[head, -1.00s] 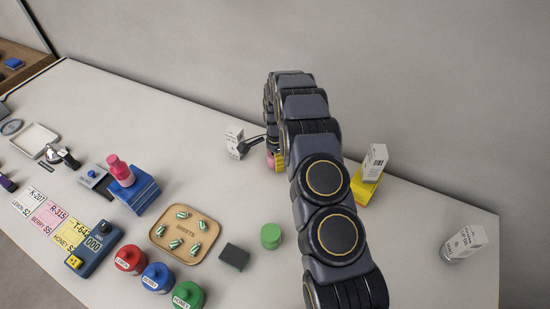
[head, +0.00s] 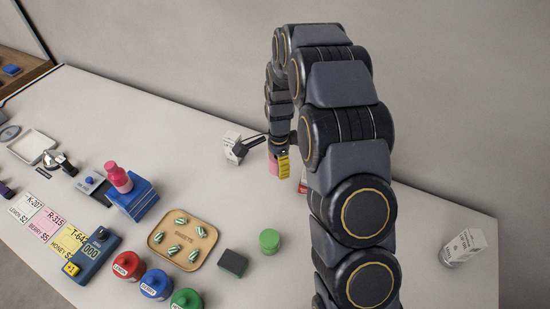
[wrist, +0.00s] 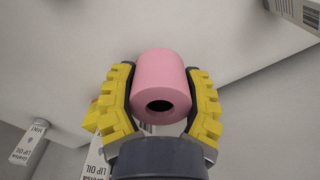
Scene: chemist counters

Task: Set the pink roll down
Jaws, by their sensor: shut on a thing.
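My gripper (wrist: 160,100) is shut on the pink roll (wrist: 160,80), with its yellow ridged fingers on either side of it in the wrist view. The roll's end with its dark hole faces the camera. In the head view the roll (head: 273,165) shows as a small pink patch beside my gripper's yellow finger (head: 283,167). My arm hides much of the area around it. I cannot tell whether the roll touches the counter.
A white box (head: 232,147) stands just left of my gripper. A tray of sweets (head: 205,256), a green cylinder (head: 269,241) and a dark block (head: 233,263) lie in front. A white labelled box (head: 464,246) is at the right. Counter left of the white box is clear.

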